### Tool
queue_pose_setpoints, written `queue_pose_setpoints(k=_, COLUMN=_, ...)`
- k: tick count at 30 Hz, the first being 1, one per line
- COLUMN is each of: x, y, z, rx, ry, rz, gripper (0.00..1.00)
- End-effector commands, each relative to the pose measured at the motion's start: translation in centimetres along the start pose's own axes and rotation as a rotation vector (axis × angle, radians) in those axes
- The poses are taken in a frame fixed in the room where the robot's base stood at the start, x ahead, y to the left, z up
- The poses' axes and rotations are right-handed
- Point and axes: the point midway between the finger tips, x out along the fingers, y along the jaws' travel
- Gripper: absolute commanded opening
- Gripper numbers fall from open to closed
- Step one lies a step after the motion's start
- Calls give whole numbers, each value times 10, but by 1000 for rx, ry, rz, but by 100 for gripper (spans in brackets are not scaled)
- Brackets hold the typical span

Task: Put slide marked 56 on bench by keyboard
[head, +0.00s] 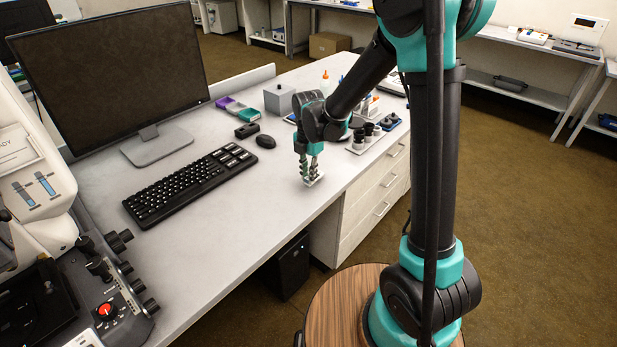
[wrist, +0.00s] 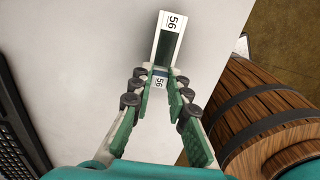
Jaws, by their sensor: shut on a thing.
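My gripper (head: 310,172) points down over the white bench (head: 237,212), right of the black keyboard (head: 188,186). It is shut on the slide marked 56 (head: 316,182), seen at the fingertips. In the wrist view, the slide (wrist: 168,45) reaches out beyond the fingertips of my gripper (wrist: 160,76). A white end with 56 shows at the far end, with a dark middle; a second 56 shows between the fingers. I cannot tell whether the slide touches the bench. The keyboard shows at the left edge of the wrist view (wrist: 18,140).
A mouse (head: 265,141) and a monitor (head: 115,70) stand behind. Black parts on a pale plate (head: 362,138) are beyond my gripper. Instrument controls (head: 105,300) are at lower left. The bench front between keyboard and gripper is clear. A round wooden barrel (wrist: 265,110) is beside the bench.

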Motion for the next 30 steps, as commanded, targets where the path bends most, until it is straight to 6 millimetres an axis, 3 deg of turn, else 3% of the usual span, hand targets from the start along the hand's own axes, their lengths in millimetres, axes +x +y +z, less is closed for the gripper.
queue_pose_setpoints(k=3, x=9, y=0, z=0, rx=0, ry=0, rz=0, gripper=0)
queue_pose_setpoints(k=14, x=12, y=0, z=0, rx=0, ry=0, rz=0, gripper=0)
queue_pose_setpoints(k=15, x=12, y=0, z=0, rx=0, ry=0, rz=0, gripper=19)
queue_pose_setpoints(k=19, x=12, y=0, z=0, rx=0, ry=0, rz=0, gripper=35)
queue_pose_setpoints(k=30, x=9, y=0, z=0, rx=0, ry=0, rz=0, gripper=37)
